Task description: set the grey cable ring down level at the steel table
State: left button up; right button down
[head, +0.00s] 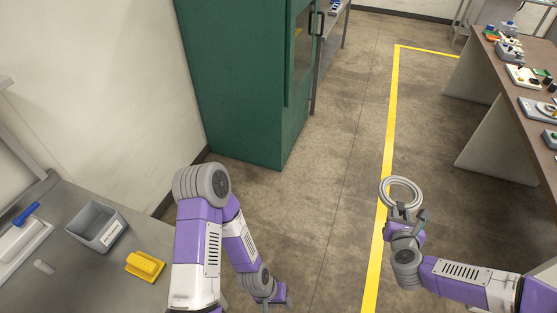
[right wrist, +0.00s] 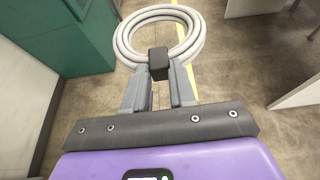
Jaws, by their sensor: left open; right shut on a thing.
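The grey cable ring (head: 401,180) is a coil of several loops, held above the floor right of centre in the head view. My right gripper (head: 407,213) is shut on the ring's near edge. In the right wrist view the ring (right wrist: 124,42) extends beyond the fingertips (right wrist: 158,68), clear of other things. My left gripper (head: 282,294) is low in the head view, open and empty; its fingers are small and partly hidden. A grey, steel-looking table (head: 88,273) is at the lower left, away from the ring.
A green cabinet (head: 238,75) stands behind. A brown bench (head: 510,105) with several devices is at right. Floor with a yellow line (head: 388,125) lies between.

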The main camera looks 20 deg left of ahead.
aim_at(51, 270)
jog(key=i, duration=1.05)
jog(key=u, duration=4.1)
jog(key=i, duration=0.5)
